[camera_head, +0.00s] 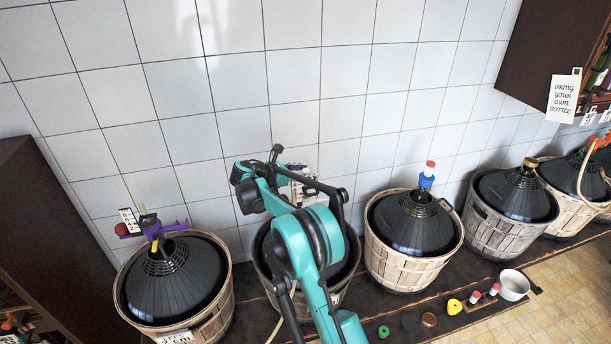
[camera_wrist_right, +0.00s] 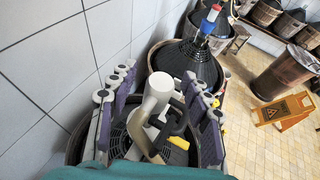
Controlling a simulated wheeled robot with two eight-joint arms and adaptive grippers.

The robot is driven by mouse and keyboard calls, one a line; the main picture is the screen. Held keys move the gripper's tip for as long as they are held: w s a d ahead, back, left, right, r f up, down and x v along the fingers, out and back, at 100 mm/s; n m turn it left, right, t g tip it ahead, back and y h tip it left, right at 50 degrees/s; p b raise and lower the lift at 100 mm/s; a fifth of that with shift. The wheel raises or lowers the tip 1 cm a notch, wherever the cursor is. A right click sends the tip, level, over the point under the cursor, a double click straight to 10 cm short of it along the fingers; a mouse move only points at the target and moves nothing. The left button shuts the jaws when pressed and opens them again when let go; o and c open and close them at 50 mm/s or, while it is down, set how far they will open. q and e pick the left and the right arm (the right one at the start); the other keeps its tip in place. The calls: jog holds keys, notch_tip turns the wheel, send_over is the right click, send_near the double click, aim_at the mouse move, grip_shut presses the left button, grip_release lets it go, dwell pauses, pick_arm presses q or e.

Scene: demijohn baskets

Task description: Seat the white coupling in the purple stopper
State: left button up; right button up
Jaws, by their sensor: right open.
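The purple stopper (camera_head: 157,229) sits in the neck of the left-most demijohn (camera_head: 165,285), with a dark red knob and a small white tag beside it. The white coupling (camera_wrist_right: 158,92) stands upright over a demijohn in the right wrist view, with a beige pipe below it. My right gripper (camera_wrist_right: 160,82) is open, with one finger on each side of the coupling. In the head view my right gripper (camera_head: 302,184) is above the second demijohn and mostly hidden by my own arm. Contact between fingers and coupling cannot be told. My left gripper is not in view.
A blue stopper (camera_head: 426,181) with a red and white top stands on the third demijohn (camera_head: 412,222). More basketed demijohns stand to the right. A tiled wall is close behind.

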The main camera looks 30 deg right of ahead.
jog(key=shift+a+r, duration=0.1)
jog(key=shift+a, duration=0.1)
jog(key=c, duration=1.1)
